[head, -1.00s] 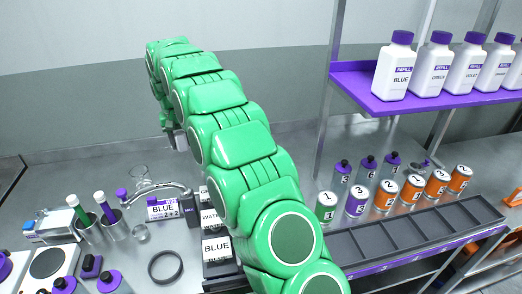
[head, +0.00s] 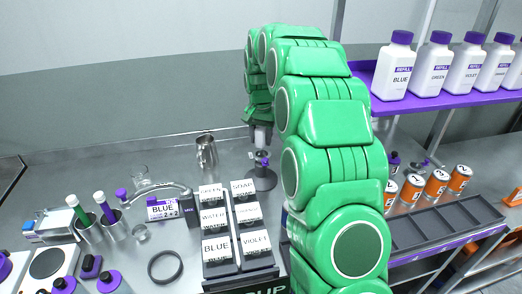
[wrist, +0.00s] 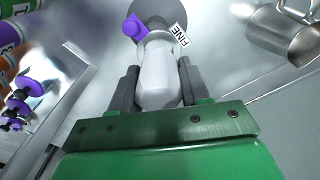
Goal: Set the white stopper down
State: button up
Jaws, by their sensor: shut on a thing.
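My gripper (wrist: 159,85) is shut on the white stopper (wrist: 156,75), a smooth pale cylinder with a rounded end, held between the two dark fingers in the wrist view. Just beyond it are a purple knob (wrist: 134,27) and a round grey base (wrist: 165,10) with a tag reading FINE (wrist: 181,37). I cannot tell whether the stopper touches the stand. The stopper is not clear in the head view.
A metal jug (head: 206,156) stands just left of the stand. The labelled bottle block (head: 240,262) is in front, with a faucet (head: 158,188) to its left. A grey divided tray (head: 425,228) and orange cans (head: 436,183) are at right. Counter behind the jug is clear.

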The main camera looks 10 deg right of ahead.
jog(key=w+d+m, duration=0.1)
jog(key=m, duration=0.1)
jog(key=d+f+m, duration=0.1)
jog(key=m, duration=0.1)
jog(key=shift+w+d, duration=0.1)
jog(key=shift+w, duration=0.3)
jog(key=shift+w+d+f+m, duration=0.35)
jog(key=shift+w+f, duration=1.3)
jog(key=shift+w, duration=0.75)
jog(key=shift+w+d+f+m, duration=0.35)
jog(key=shift+w+f, duration=1.3)
jog(key=shift+w, duration=0.8)
jog(key=shift+w+d+f+m, duration=0.25)
jog(key=shift+w+f+m, duration=0.15)
jog(key=shift+w+f, duration=1.65)
jog(key=shift+w+r, duration=0.2)
jog(key=shift+w, duration=0.35)
jog(key=shift+w+f, duration=0.1)
jog(key=shift+f, duration=1.55)
